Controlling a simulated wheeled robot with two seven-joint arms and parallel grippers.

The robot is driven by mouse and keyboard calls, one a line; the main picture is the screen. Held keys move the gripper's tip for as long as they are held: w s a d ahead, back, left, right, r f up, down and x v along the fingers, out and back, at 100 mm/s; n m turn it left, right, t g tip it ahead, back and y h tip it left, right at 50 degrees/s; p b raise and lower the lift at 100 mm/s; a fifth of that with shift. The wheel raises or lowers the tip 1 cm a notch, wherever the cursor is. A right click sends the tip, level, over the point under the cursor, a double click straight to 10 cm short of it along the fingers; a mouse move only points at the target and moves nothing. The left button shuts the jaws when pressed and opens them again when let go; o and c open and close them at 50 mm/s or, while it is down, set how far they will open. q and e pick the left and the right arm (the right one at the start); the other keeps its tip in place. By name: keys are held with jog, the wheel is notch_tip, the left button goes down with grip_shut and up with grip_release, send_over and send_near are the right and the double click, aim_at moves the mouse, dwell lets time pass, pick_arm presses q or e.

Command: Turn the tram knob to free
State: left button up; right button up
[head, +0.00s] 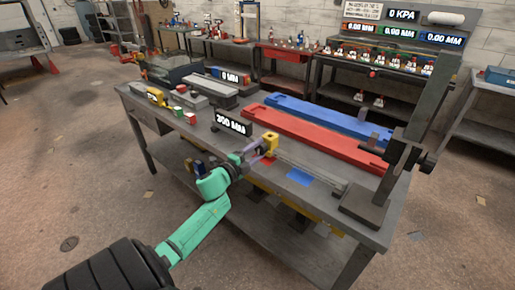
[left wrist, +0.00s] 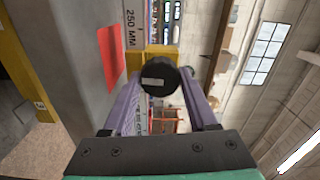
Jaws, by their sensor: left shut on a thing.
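The tram is a small yellow block (head: 269,140) on the rail at the near edge of the bench. Its knob (left wrist: 158,79) is round and black with a pale mark on its face, in the middle of the left wrist view. My left gripper (head: 260,152) reaches in from the near side, and its purple fingers are shut on the knob, one on each side. In the head view the fingers hide the knob. I cannot tell the knob's setting from the mark. My right gripper is not in view.
A red patch (head: 267,161) and a blue patch (head: 300,177) lie on the near edge of the bench. A 200 MM sign (head: 231,124) stands left of the tram. Red (head: 310,134) and blue (head: 330,117) long bars lie behind. A dark upright stand (head: 420,110) rises at right.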

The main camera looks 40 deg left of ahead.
pick_arm(q)
jog(key=shift+n, duration=0.5)
jog(key=o, duration=1.4)
jog(key=s, duration=1.4)
jog(key=shift+s+d+b, duration=0.1)
jog(key=shift+s+b, duration=0.2)
jog(key=shift+b, duration=0.05)
